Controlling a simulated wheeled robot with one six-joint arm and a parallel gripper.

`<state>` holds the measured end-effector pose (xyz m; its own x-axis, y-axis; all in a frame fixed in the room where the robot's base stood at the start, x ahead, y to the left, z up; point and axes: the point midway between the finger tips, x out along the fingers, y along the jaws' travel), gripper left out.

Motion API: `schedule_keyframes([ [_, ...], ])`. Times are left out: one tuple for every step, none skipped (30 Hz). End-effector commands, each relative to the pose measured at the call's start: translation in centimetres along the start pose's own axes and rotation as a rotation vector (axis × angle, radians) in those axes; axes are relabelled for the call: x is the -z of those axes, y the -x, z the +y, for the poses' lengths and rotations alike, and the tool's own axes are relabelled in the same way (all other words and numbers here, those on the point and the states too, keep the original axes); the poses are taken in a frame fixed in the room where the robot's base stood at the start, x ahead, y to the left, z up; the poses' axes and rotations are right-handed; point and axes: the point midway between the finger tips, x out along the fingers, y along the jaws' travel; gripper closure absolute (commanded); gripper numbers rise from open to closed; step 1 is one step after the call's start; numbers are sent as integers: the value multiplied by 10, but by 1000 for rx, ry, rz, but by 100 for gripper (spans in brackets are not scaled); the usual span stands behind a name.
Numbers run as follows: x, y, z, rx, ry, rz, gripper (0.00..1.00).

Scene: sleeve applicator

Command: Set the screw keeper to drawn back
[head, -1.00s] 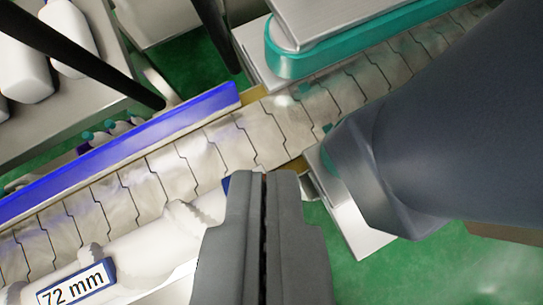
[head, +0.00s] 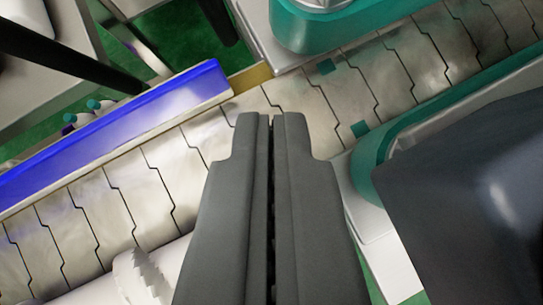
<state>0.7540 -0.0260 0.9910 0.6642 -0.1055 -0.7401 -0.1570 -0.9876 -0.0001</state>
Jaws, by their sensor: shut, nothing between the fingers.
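My gripper (head: 271,120) is shut and empty, with its fingers pointing up the picture over the slatted conveyor. A white round part with a toothed edge (head: 146,275) shows at the bottom, left of my gripper, and is cut off by the frame. I cannot tell from this view whether it belongs to the screw keeper. I cannot make out the screw keeper itself; my gripper hides the area below it.
The slatted conveyor (head: 150,180) runs from lower left to upper right. A blue guide rail (head: 120,130) lies along its far side. Teal-edged blocks flank it, one at the top (head: 330,30) and one at right (head: 372,160). A dark rounded body (head: 470,200) fills the lower right.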

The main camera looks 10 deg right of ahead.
Motion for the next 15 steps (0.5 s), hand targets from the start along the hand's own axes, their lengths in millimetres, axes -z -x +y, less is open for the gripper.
schedule_keyframes([
  [-5, 3, 0, 0, 1, 0, 100],
  [-7, 4, 0, 0, 1, -1, 100],
  [-10, 6, 0, 0, 1, -1, 100],
  [-12, 8, 0, 0, 1, -1, 100],
  [-14, 9, 0, 0, 1, -1, 100],
  [-16, 10, 0, 0, 1, -1, 100],
  [-18, 12, 0, 0, 1, -1, 100],
  [-19, 12, 0, 0, 1, -1, 100],
  [-21, 13, 0, 0, 1, -1, 100],
  [-22, 14, 0, 0, 1, -1, 100],
  [-22, 14, 0, 0, 1, -1, 100],
  [-23, 14, 0, 0, 1, -1, 100],
  [-23, 14, 0, 0, 1, -1, 100],
  [-23, 14, 0, 0, 1, -2, 100],
  [-23, 14, 0, 0, 0, -2, 100],
])
